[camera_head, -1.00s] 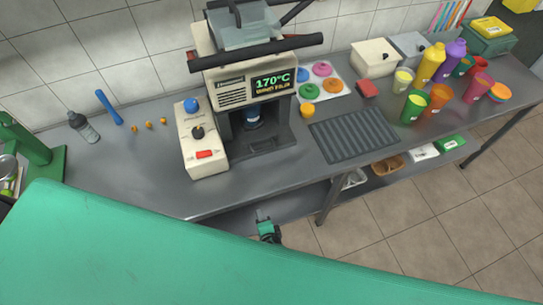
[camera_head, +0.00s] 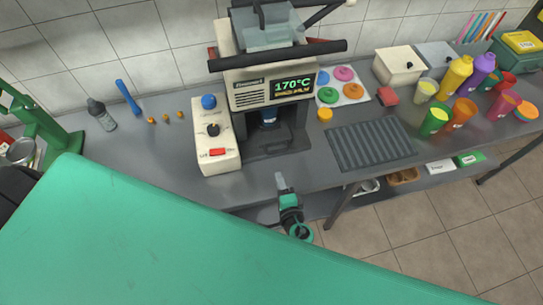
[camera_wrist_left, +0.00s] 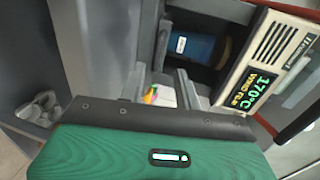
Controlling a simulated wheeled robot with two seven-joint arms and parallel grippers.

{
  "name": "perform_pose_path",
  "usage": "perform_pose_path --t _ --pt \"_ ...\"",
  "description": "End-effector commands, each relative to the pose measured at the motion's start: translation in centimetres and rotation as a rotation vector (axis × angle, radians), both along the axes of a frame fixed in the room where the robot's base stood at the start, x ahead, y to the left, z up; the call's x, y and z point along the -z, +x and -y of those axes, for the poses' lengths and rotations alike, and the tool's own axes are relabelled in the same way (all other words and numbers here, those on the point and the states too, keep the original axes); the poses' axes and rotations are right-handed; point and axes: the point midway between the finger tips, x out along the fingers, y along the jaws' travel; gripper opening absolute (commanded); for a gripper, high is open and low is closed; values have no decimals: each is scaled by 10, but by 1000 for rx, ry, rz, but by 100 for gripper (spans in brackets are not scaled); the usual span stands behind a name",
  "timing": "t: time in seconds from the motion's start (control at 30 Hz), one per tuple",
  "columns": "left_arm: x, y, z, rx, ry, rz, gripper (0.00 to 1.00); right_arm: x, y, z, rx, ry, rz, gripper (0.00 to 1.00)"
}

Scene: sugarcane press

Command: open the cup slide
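The press (camera_head: 250,88) stands on the steel counter with a lit 170°C display. My left gripper (camera_head: 280,181) is in front of the counter's front edge, below the bay and apart from the cup. In the left wrist view its two grey fingers (camera_wrist_left: 161,80) are spread with nothing held between them. My right gripper is not in view.
A control box (camera_head: 215,140) with a blue knob and red switch stands left of the bay. A ribbed dark mat (camera_head: 370,146) lies to the right. Cups and bottles stand farther right. A lower shelf (camera_head: 335,200) runs under the counter. My green body part covers the foreground.

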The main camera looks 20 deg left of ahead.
Motion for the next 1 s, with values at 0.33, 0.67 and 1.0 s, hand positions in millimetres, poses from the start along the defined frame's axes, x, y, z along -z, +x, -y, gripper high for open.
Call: perform_pose_path --t 0.33,0.67,1.0 --pt "16 61 -41 -1 1 1 33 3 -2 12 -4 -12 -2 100" --pt "25 92 -62 1 -2 0 33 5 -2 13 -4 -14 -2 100" --pt "25 95 -64 1 -2 0 31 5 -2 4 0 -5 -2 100"
